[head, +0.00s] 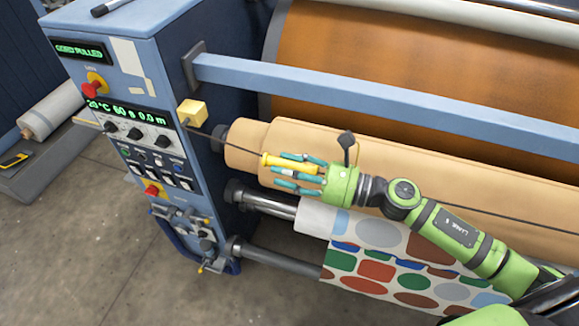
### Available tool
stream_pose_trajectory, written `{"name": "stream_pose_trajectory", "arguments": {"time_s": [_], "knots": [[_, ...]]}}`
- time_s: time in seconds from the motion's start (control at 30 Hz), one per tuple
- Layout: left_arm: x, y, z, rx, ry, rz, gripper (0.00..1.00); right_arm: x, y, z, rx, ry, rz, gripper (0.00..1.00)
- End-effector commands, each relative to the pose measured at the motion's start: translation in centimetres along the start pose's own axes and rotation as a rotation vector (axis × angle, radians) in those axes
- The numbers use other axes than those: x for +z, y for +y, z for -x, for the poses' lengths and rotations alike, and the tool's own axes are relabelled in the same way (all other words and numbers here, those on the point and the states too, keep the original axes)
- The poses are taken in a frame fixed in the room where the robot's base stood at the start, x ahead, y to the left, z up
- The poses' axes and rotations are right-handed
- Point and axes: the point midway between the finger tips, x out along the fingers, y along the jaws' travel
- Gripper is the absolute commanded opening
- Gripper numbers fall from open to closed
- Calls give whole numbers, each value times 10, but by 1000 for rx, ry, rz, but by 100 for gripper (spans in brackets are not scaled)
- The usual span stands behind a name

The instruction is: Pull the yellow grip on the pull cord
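The yellow grip (272,160) sits on the dark pull cord (235,147), in front of the tan roll. The cord runs from a yellow box (192,112) on the blue cabinet, and a dark line continues right beyond my gripper. My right gripper (292,172) is at the grip, its teal fingers lying alongside and around it. The grip passes between the upper finger and the lower ones. Its right part is partly hidden by the fingers and palm. I cannot tell whether the fingers press on it. My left gripper is not in view.
The control cabinet (125,60) has a green-lit display (80,51) that seems to read "CORD PULLED". A blue bar (380,95) crosses above the tan roll (400,165). Patterned fabric (385,265) hangs below my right arm. Floor at lower left is clear.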

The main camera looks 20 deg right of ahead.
Motion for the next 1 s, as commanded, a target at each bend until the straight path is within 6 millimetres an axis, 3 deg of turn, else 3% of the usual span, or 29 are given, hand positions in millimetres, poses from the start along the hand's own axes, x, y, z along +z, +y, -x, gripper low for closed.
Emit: {"name": "stream_pose_trajectory", "arguments": {"time_s": [0.23,0.37,0.8,1.0], "knots": [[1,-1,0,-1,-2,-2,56,0,1,2,2,-1,-1,45],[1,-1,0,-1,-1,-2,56,-1,1,13,1,1,-4,45],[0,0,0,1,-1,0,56,-2,1,91,1,3,-5,45],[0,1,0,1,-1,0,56,-1,0,114,0,1,-3,45]]}}
